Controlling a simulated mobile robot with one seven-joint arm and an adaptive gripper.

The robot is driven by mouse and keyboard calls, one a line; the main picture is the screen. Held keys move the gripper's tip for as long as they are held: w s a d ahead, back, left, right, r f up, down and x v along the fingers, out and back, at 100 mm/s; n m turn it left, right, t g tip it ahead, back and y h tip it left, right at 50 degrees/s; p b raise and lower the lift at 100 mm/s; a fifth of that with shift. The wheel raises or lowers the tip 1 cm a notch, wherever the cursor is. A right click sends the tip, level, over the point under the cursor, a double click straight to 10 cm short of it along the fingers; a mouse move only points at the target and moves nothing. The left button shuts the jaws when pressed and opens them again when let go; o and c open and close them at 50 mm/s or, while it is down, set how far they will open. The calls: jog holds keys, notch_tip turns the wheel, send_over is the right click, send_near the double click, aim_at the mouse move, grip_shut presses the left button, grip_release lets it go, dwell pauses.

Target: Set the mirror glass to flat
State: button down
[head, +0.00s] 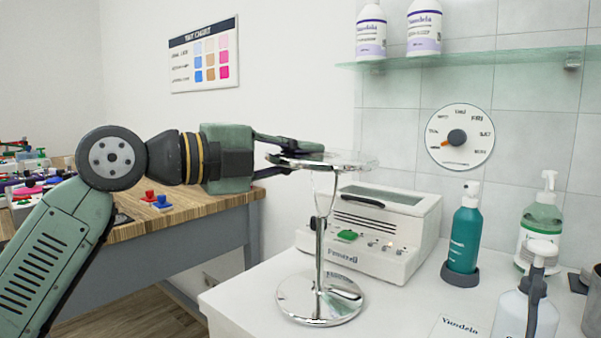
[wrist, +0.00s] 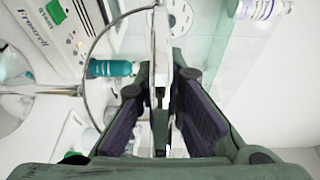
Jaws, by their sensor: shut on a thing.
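The mirror is a chrome table mirror with a round base (head: 318,302), an upright post (head: 320,250) and a thin fork. Its glass (head: 352,163) shows almost edge-on at the top of the fork and looks close to level; a small tilt cannot be ruled out. My gripper (head: 308,156) reaches in from the left and is shut on the glass at its near-left rim. In the wrist view the glass (wrist: 162,35) is a thin strip edge-on between the fingers (wrist: 160,80), with the curved fork (wrist: 100,45) beside it. The reflecting face is mostly hidden.
A white device (head: 385,235) stands close behind the mirror. A teal bottle (head: 465,240), a green pump bottle (head: 540,230) and a white bottle (head: 512,312) stand to the right. A glass shelf (head: 480,58) and a dial (head: 478,148) are on the wall. A wooden table (head: 185,215) is left.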

jog(key=shift+f+h+b, duration=0.15)
jog(key=shift+h+b, duration=0.15)
jog(key=shift+b, duration=0.1)
jog(key=c, duration=1.7)
grip_release()
jog(key=v, duration=1.2)
jog(key=shift+s+f, duration=0.1)
jog(key=shift+f, duration=0.05)
jog(key=shift+d, duration=0.1)
